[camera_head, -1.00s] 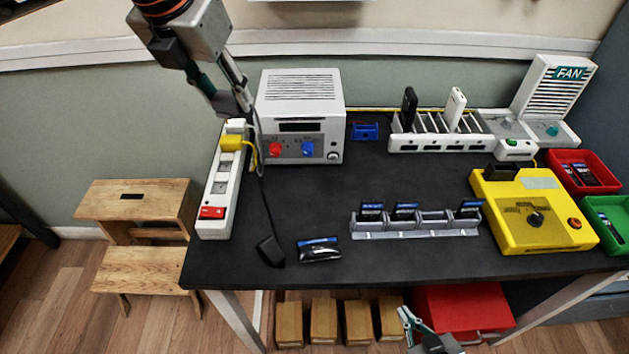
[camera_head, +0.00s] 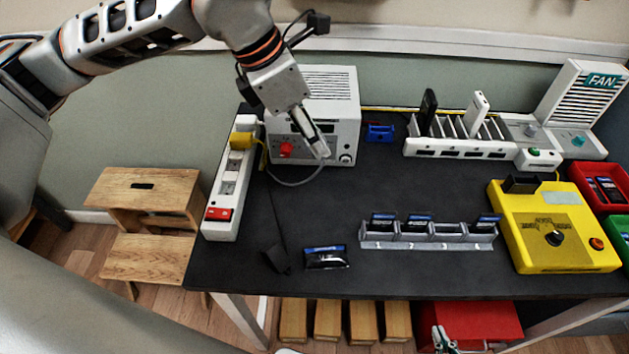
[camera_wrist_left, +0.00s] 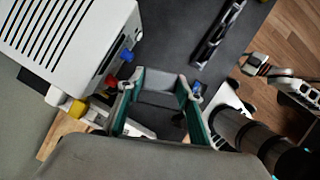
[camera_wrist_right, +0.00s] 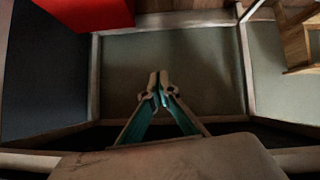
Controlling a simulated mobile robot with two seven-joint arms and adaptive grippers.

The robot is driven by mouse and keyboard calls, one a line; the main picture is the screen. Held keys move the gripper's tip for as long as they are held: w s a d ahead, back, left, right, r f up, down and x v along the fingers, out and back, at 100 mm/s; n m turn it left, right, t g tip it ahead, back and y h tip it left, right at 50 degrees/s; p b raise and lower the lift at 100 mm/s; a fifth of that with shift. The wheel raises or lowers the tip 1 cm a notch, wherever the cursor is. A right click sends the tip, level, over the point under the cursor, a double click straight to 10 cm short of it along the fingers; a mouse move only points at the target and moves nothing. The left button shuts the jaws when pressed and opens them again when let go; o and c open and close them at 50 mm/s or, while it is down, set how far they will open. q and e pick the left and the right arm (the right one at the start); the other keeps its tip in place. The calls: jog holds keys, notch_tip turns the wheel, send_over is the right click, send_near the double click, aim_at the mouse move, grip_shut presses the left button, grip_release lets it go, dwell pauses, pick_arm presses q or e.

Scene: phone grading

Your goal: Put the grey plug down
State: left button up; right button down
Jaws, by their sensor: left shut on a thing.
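My left gripper (camera_head: 322,153) is in front of the white power supply (camera_head: 335,85), above the dark table. It is shut on the grey plug (camera_wrist_left: 158,84), which shows as a grey block between the teal-lined fingers in the left wrist view. A thin grey cable (camera_head: 297,184) loops from the gripper back towards the power strip (camera_head: 222,190). The plug is mostly hidden by the fingers in the head view. My right gripper (camera_wrist_right: 159,86) has its fingertips together and looks empty; it is low, past the table's front edge.
A yellow plug (camera_head: 242,140) sits in the strip. A black plug (camera_head: 277,259) and a phone (camera_head: 326,258) lie near the front edge. A grey rack (camera_head: 428,238), yellow tester (camera_head: 553,228) and white rack (camera_head: 460,148) stand to the right. The table's middle is clear.

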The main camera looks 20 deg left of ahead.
pick_arm(q)
notch_tip(320, 180, down, 12)
jog(key=shift+f+b, duration=0.1)
jog(key=shift+b, duration=0.45)
jog(key=shift+f, duration=0.4)
jog(key=shift+f, duration=0.15)
jog(key=o, duration=1.2)
jog(key=shift+c, duration=0.2)
